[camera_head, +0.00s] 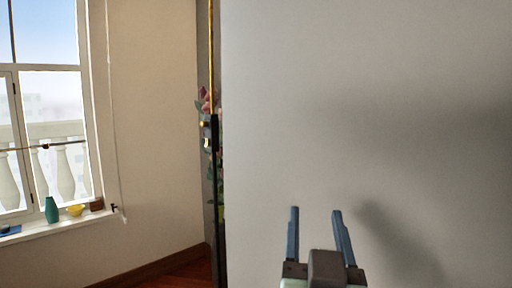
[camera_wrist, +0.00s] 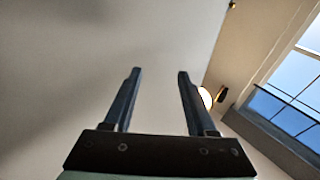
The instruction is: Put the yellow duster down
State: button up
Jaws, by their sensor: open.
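My gripper (camera_head: 316,211) is open in front of a plain grey surface in the head view, with nothing between its two blue fingers. In the wrist view my gripper (camera_wrist: 160,72) is also open and empty. I see no yellow duster that I can make out for certain in either view. A thin yellow vertical strip (camera_head: 211,60) runs down beside the grey surface's left edge; I cannot tell what it is.
A large grey surface (camera_head: 400,80) fills the right side, close to my gripper. At left, a windowsill (camera_head: 60,224) holds a green vase (camera_head: 51,209), a yellow bowl (camera_head: 76,210) and a brown item (camera_head: 96,204). Dark red floor (camera_head: 190,272) shows below.

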jog(key=s+a+r+n+t+y, duration=0.1)
jog(key=s+a+r+t, duration=0.2)
jog(key=s+r, duration=0.3)
jog(key=s+a+r+n+t+y, duration=0.1)
jog(key=s+a+r+t, duration=0.3)
jog(key=r, duration=0.8)
jog(key=shift+s+a+y, duration=0.6)
jog(key=shift+s+a, duration=0.1)
jog(key=shift+s, duration=0.35)
